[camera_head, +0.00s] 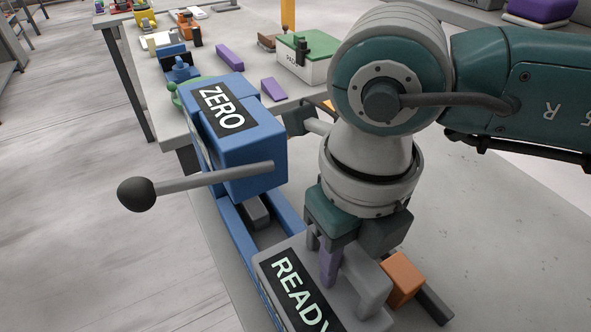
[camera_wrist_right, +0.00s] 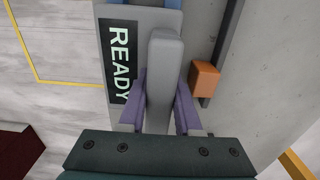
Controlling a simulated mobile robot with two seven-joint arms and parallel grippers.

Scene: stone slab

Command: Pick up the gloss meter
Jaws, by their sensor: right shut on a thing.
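The gloss meter appears to be the grey box (camera_head: 272,268) with a raised grey handle and a black READY label, at the bottom of the head view. It also shows in the right wrist view (camera_wrist_right: 145,22), with the label left of the handle. My right gripper (camera_head: 340,266) points down over it, its purple fingers on either side of the handle and shut on it. In the right wrist view the gripper (camera_wrist_right: 161,95) straddles the handle's near end. The box's underside is hidden, so I cannot tell whether it touches the slab. My left gripper is not in view.
A blue ZERO fixture (camera_head: 240,150) with a black-knobbed lever (camera_head: 137,194) stands just behind the meter. An orange block (camera_head: 402,279) and dark bar (camera_head: 434,303) lie close to its right. The grey slab (camera_head: 490,235) is clear farther right. A cluttered table (camera_head: 222,30) stands beyond.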

